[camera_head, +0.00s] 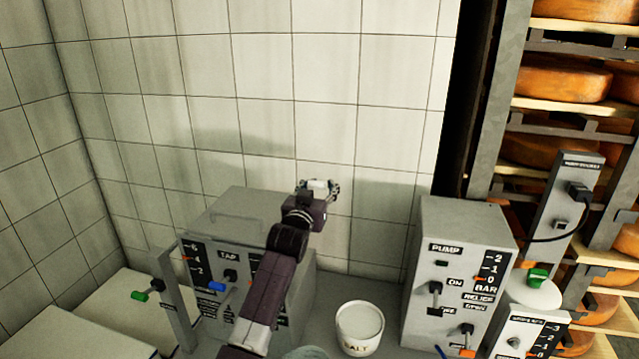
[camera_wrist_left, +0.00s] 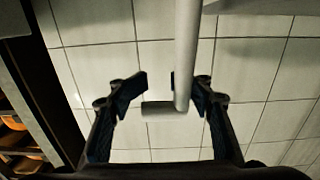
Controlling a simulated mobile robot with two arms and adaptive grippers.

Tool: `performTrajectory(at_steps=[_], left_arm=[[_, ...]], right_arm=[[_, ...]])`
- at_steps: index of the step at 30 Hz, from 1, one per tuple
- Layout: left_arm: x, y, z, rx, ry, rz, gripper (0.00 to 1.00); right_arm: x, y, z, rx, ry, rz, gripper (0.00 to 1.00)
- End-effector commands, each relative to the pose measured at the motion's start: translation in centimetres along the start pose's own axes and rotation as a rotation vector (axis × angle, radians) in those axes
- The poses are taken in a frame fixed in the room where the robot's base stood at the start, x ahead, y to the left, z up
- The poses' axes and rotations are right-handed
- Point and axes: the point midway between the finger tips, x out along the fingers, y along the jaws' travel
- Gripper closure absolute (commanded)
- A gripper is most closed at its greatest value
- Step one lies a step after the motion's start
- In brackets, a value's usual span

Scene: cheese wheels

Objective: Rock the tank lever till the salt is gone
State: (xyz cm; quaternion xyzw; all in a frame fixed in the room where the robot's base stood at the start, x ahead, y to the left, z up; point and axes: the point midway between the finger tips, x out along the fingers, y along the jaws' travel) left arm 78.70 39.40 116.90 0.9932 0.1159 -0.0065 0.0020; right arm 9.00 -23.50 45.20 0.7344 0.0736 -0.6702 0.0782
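My left gripper (camera_head: 318,188) is raised in front of the tiled wall, above the right end of the grey box marked TAP (camera_head: 235,205). In the left wrist view its fingers (camera_wrist_left: 160,85) are apart. A grey rod with a short crosspiece (camera_wrist_left: 160,108) shows there, close to the right fingertip; I cannot tell whether they touch, or whether this is the tank lever. A white tub lettered SALT (camera_head: 345,328) stands on the bench; its contents look pale. The TAP box has a blue-tipped lever (camera_head: 218,287). My right gripper is not in view.
A grey PUMP box (camera_head: 462,225) with levers stands right of the tub. A green-tipped lever (camera_head: 142,296) is at the left, by pale slabs. Racks with cheese wheels (camera_head: 560,82) are at the right.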

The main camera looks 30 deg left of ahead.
Motion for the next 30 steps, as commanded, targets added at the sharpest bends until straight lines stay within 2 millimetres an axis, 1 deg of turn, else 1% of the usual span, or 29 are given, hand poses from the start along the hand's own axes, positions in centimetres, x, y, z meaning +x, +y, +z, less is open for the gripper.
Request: performTrajectory(at_steps=[2, 9, 14, 17, 20, 27, 30], left_arm=[[0.0, -0.1, -0.3, 0.001, 0.004, -0.001, 0.51], [0.0, -0.2, -0.6, 0.002, 0.010, -0.003, 0.51], [-0.7, -0.2, -0.6, 0.002, 0.010, -0.003, 0.51], [-1.9, -0.2, -0.5, 0.002, 0.011, -0.003, 0.51], [-3.5, -0.2, -0.5, 0.002, 0.010, -0.003, 0.51], [-8.0, -0.1, -0.4, 0.001, 0.009, -0.002, 0.51], [-9.6, -0.1, -0.4, 0.002, 0.008, -0.002, 0.51]], right_arm=[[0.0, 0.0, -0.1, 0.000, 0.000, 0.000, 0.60], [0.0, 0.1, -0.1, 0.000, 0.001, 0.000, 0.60], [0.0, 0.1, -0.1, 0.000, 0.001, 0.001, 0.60], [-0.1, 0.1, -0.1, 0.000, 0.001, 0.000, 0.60], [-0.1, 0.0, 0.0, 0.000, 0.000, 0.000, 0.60], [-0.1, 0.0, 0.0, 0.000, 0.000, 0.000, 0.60], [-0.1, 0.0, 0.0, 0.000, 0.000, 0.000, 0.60]])
